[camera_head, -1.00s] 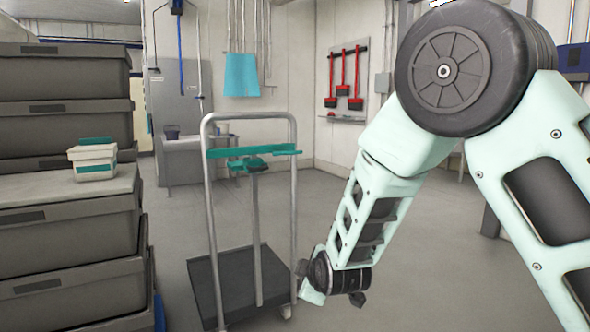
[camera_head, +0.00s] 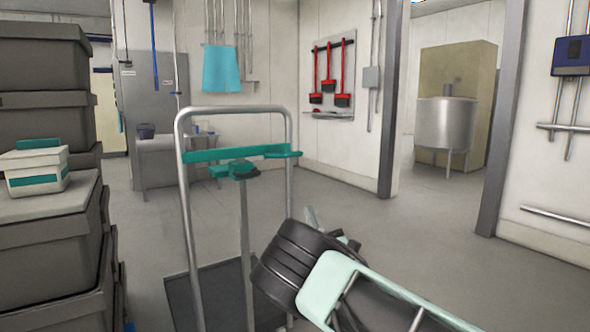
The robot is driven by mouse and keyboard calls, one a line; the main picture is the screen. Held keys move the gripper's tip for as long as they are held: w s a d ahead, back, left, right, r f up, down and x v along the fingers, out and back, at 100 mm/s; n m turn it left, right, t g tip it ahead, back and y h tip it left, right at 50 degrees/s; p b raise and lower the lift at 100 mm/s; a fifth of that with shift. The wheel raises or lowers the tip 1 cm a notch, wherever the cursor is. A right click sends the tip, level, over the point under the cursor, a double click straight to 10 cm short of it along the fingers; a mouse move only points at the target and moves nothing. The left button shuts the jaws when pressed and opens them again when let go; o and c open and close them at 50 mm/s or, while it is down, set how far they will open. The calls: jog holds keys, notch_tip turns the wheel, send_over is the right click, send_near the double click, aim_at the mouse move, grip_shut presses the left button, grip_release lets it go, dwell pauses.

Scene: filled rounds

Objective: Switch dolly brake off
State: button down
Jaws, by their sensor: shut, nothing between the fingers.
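The dolly stands in front of me, with a grey tube handle frame (camera_head: 186,215) and a dark flat deck (camera_head: 215,285). A teal bar (camera_head: 215,155) crosses the frame near its top. Just below the bar, a teal lever-like part with a dark end (camera_head: 240,169) sits on top of a thin upright post; it appears to be the brake control. My arm reaches in from the lower right, and its dark wrist covers the dolly's lower right side. My gripper (camera_head: 313,217) shows only in small part behind the wrist, right of the frame, apart from the lever.
Grey crates (camera_head: 45,250) are stacked at the left, with a small white and teal box (camera_head: 37,170) on top. A table (camera_head: 160,145) stands behind the dolly. A door post (camera_head: 392,100) and a metal tank (camera_head: 445,125) are at the back right. The floor at right is clear.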

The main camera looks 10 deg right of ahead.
aim_at(284, 155)
dwell(0.3)
jog(key=s+r+b+x, duration=0.1)
jog(key=x, duration=0.5)
jog(key=s+r+b+x, duration=0.1)
jog(key=x, duration=0.5)
jog(key=shift+w+d+r+b, duration=0.2)
jog(key=shift+r+b, duration=0.1)
jog(key=shift+r, duration=0.05)
